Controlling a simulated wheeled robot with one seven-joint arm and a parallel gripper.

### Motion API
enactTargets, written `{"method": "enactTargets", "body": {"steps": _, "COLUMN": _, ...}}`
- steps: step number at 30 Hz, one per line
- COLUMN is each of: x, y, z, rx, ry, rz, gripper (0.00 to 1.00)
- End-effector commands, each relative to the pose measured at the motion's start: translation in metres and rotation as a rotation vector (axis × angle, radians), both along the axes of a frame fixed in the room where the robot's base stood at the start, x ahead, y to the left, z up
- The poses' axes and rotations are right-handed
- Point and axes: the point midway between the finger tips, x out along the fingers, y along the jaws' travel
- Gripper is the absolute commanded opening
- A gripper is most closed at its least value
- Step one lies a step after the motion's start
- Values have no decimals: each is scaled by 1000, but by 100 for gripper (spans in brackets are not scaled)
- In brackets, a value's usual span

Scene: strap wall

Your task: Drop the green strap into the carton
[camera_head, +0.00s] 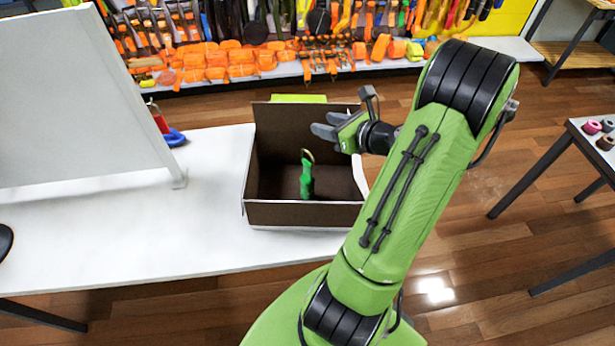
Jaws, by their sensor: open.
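The green strap (306,177) is inside the dark brown carton (300,213), standing up near its middle, with a tan loop at its top. Whether its lower end rests on the carton floor is hard to tell. The carton stands open on the white table. My gripper (322,130) is over the carton's back right part, above and a little right of the strap. Its grey fingers point left, open and apart from the strap.
A white upright panel (75,95) stands on the white table (120,235) at left. Red and blue items (172,137) lie behind it. A shelf with orange straps (235,65) runs along the back.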

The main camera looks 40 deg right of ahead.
Motion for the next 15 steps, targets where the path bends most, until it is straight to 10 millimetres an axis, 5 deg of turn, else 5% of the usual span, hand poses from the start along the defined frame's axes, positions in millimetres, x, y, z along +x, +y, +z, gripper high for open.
{"method": "enactTargets", "body": {"steps": 7, "x": -60, "y": -2, "z": 25, "rx": -2, "ry": -2, "rz": -5, "gripper": 42}}
{"method": "enactTargets", "body": {"steps": 15, "x": -78, "y": -1, "z": 33, "rx": 0, "ry": -1, "rz": 2, "gripper": 42}}
